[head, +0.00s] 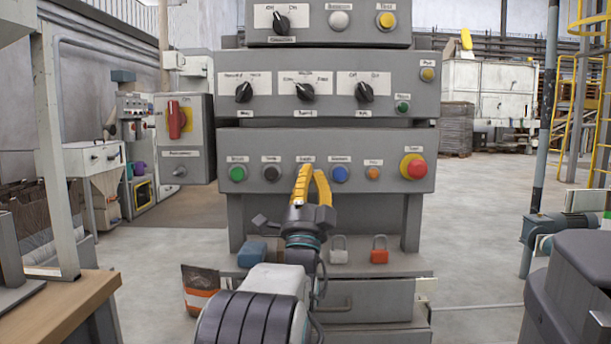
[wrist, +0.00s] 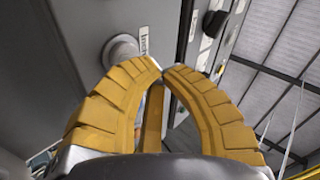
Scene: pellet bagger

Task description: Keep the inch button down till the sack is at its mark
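My gripper (head: 312,172) is raised in front of the lower row of the grey control panel (head: 210,140). Its yellow fingers cover the third button from the left, under a label too small to read surely. In the wrist view, the fingertips (wrist: 161,68) meet with nothing between them. A pale round button (wrist: 121,48) stands out from the panel just beyond the left finger. I cannot tell whether the fingers touch it. A dark and orange printed bag (head: 200,287) stands low at the console's left; I cannot tell whether it is the task's sack. No mark is visible.
The row also has a green button (head: 237,173), a black one (head: 271,173), a blue one (head: 340,173), an orange one (head: 373,173) and a red mushroom button (head: 413,167). Padlocks (head: 379,250) lie on the ledge below. A wooden bench (head: 60,312) stands left.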

